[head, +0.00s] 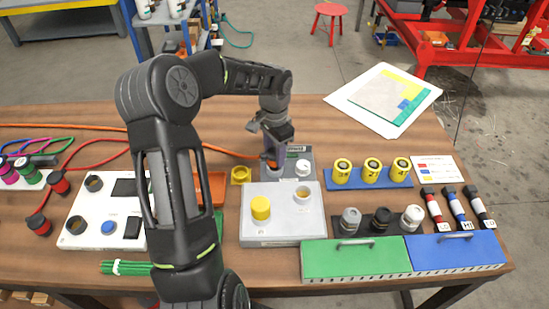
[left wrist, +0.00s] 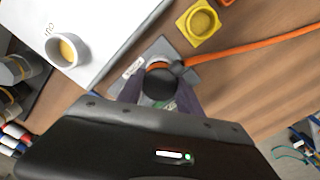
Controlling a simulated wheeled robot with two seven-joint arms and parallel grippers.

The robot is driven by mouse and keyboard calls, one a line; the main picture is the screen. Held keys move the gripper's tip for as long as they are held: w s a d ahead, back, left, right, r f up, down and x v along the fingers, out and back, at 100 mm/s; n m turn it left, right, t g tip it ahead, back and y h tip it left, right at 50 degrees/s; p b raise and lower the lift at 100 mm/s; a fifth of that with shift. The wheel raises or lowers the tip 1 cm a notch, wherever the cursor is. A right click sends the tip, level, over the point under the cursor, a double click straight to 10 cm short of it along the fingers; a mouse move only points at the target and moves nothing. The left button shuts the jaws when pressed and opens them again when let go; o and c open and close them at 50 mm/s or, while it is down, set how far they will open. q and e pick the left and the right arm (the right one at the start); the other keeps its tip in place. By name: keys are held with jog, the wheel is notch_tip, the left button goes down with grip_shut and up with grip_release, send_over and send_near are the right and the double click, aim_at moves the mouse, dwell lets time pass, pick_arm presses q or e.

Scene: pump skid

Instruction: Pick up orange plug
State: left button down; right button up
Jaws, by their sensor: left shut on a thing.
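The orange plug (left wrist: 159,83) shows in the left wrist view as a dark round body with an orange band, and an orange cable (left wrist: 250,47) runs from its side. My left gripper (head: 274,158) points down at the small grey plate (head: 300,152) behind the light grey box. Its two fingers (left wrist: 159,95) are shut on the plug, one on each side. In the head view the gripper hides most of the plug. The plug is over the plate; I cannot tell whether it is seated or lifted. My right gripper is not in view.
A light grey box (head: 283,230) with a yellow cap (head: 261,207) stands in front. A yellow square socket (head: 240,175) is left of the plate. A blue rack (head: 344,184) with yellow cylinders is at right. Green (head: 355,260) and blue (head: 455,252) lidded boxes line the front edge.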

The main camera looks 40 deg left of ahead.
pick_arm(q)
notch_tip(320, 180, up, 8)
jog(key=shift+r+b, duration=0.25)
jog(key=shift+b, duration=0.3)
jog(key=w+d+n, duration=0.1)
jog(key=w+d, duration=0.1)
jog(key=d, duration=0.8)
jog(key=w+d+n, duration=0.2)
jog(key=d, duration=0.9)
jog(key=shift+d+r, duration=0.25)
jog(key=shift+d, duration=0.05)
jog(key=shift+s+a, duration=0.1)
jog(key=shift+s, duration=0.05)
